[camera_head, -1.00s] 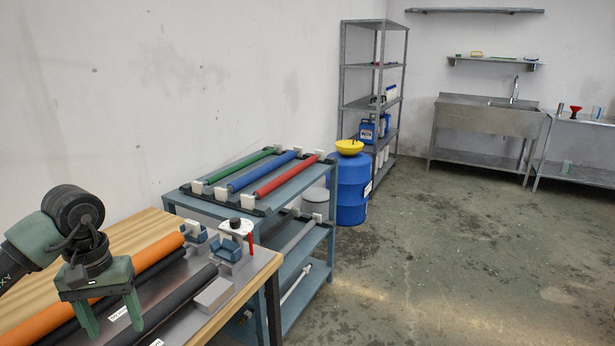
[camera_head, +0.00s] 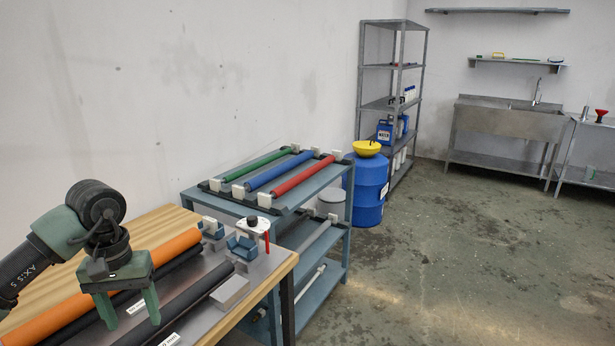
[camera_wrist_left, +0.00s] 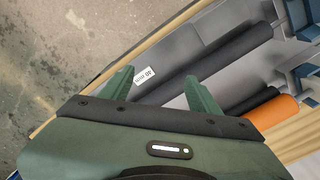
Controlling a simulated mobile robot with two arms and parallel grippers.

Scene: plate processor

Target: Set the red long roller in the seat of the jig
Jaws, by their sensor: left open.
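The red long roller (camera_head: 302,177) lies on the top shelf of the blue cart, the rightmost of three rollers, with white blocks at its ends. The jig is on the wooden table; its blue cradle-shaped seats (camera_head: 241,247) look empty, beside a white round part with a red handle (camera_head: 259,223). My left gripper (camera_head: 128,318) is open, pointing down over the black rollers on the table, well away from the red roller. In the left wrist view its fingers (camera_wrist_left: 161,92) are apart, with a black roller (camera_wrist_left: 222,62) beyond them. My right gripper is not in view.
A green roller (camera_head: 256,164) and a blue roller (camera_head: 279,172) lie left of the red one. An orange roller (camera_head: 150,257) lies on the wooden table (camera_head: 155,222). A blue drum (camera_head: 370,192) stands behind the cart. Floor to the right is clear.

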